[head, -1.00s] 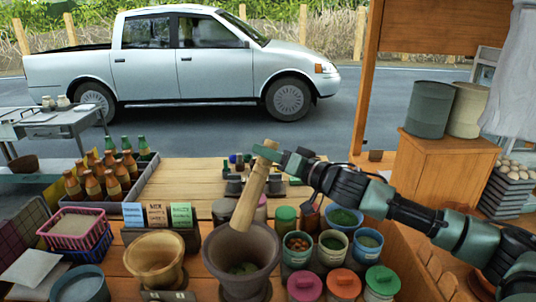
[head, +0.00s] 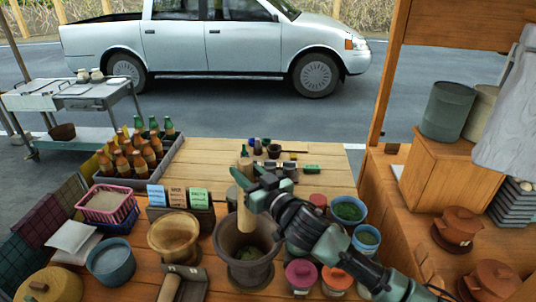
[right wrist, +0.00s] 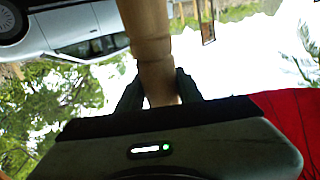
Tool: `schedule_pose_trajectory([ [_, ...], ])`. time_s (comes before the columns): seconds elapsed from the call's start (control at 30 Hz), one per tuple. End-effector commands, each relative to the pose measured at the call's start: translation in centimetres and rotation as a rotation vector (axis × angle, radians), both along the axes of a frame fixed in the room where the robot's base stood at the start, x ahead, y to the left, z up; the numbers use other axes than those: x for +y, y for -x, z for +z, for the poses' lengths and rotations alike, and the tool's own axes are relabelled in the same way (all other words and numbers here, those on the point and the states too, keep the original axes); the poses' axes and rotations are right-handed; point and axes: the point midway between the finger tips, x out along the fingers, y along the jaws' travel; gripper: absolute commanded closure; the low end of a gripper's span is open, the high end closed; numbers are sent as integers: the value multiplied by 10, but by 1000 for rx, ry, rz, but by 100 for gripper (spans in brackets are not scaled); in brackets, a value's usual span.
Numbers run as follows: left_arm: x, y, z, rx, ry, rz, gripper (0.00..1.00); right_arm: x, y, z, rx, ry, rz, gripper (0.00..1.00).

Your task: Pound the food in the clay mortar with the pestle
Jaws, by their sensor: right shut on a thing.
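In the right wrist view the pestle (right wrist: 148,40) runs up between the two dark fingers. My left gripper is not in view.
Lidded jars (head: 301,275) and tubs (head: 348,210) crowd the right side. Bottles (head: 130,155) stand in a crate behind left.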

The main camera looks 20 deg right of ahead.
Motion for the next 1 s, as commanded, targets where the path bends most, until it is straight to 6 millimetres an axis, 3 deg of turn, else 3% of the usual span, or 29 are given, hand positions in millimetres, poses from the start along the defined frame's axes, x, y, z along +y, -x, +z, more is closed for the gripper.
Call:
schedule_pose_trajectory([
  [0.17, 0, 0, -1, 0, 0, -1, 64, 8, 1, -4, -10, 26, -9, 100],
  [1.0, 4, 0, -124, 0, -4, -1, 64, 8, 1, -134, -11, 25, -8, 100],
])
